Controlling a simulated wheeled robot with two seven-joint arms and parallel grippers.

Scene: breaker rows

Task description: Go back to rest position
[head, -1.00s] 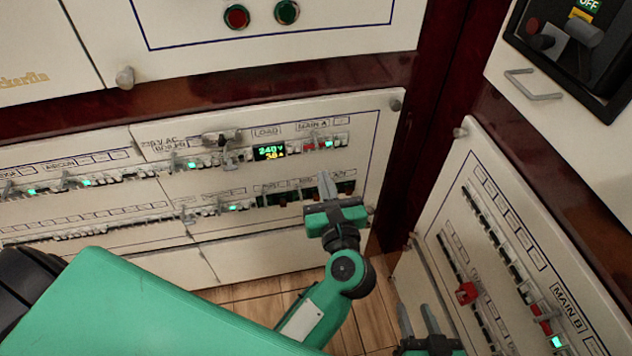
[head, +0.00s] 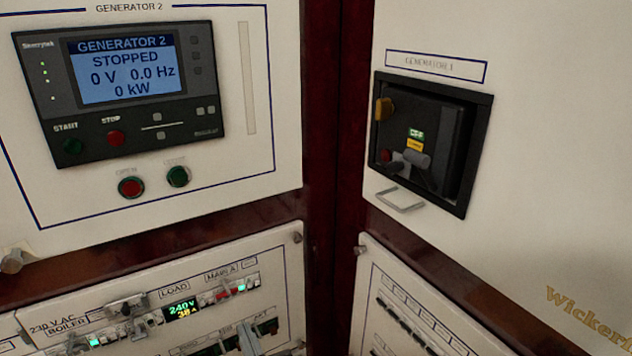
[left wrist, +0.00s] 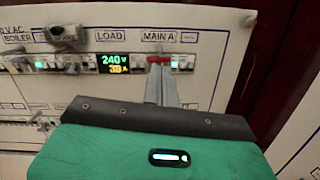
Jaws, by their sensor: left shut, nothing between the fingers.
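My left gripper (head: 249,338) shows only as its finger tips at the bottom edge of the head view, in front of the lower breaker row. In the left wrist view its fingers (left wrist: 162,84) are together, with nothing between them, and overlap the area just below the red MAIN A breaker (left wrist: 158,60). I cannot tell how far they are from the panel. My right gripper is out of view.
The breaker panel has a lit load display (head: 183,310) reading 240 V. Above it, the GENERATOR 2 controller (head: 120,92) reads STOPPED. At right are a black switch unit (head: 430,140) marked OFF and a metal handle (head: 400,203). A dark red post (head: 338,150) stands in the corner.

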